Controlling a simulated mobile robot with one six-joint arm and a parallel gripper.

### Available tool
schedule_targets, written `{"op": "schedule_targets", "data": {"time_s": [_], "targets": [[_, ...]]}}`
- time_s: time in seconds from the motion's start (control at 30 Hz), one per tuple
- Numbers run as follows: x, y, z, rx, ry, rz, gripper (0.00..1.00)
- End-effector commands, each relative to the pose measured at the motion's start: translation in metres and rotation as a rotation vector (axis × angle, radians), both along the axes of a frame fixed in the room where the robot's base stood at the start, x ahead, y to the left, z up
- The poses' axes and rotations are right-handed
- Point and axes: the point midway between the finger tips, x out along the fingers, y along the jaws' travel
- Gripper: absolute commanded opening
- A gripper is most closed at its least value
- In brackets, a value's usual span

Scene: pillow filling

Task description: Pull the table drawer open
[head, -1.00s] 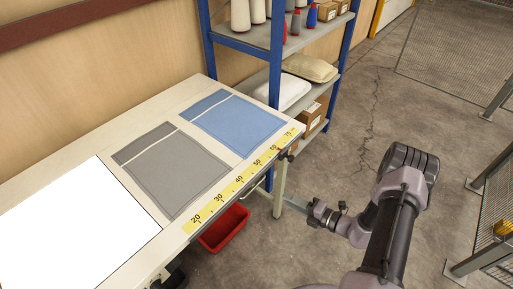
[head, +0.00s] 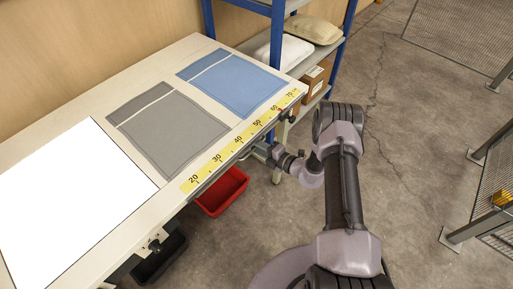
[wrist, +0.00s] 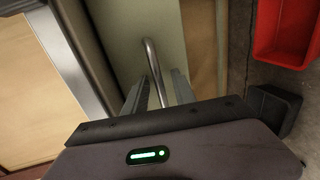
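The table (head: 75,119) has a pale top, and its front edge carries a yellow ruler strip (head: 240,140). In the wrist view a pale grey-green drawer front (wrist: 143,25) bears a curved metal handle (wrist: 153,62). My gripper (wrist: 158,85) is open, with one finger on each side of the handle. A gap seems to show between handle and fingers; contact cannot be told. In the head view my gripper (head: 262,150) is at the table's front edge, partly hidden beneath it. The drawer itself is hidden there by the tabletop.
A red bin (head: 222,190) and a black bin (head: 160,258) sit below the table's front edge. Blue cloth (head: 235,85), grey cloth (head: 170,130) and a white sheet (head: 70,190) lie on top. A blue-framed shelf (head: 278,60) stands behind.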

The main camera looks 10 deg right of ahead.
Motion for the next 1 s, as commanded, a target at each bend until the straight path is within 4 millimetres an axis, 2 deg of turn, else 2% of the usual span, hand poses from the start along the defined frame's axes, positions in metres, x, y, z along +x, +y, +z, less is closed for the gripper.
{"op": "schedule_targets", "data": {"time_s": [0.2, 0.37, 1.0], "targets": [[0.0002, 0.0002, 0.0004, -0.001, 0.000, 0.001, 0.30], [0.0001, 0.0002, 0.0004, -0.001, 0.000, 0.001, 0.00], [-0.0001, 0.0002, 0.0003, -0.001, -0.001, 0.001, 0.00]]}}
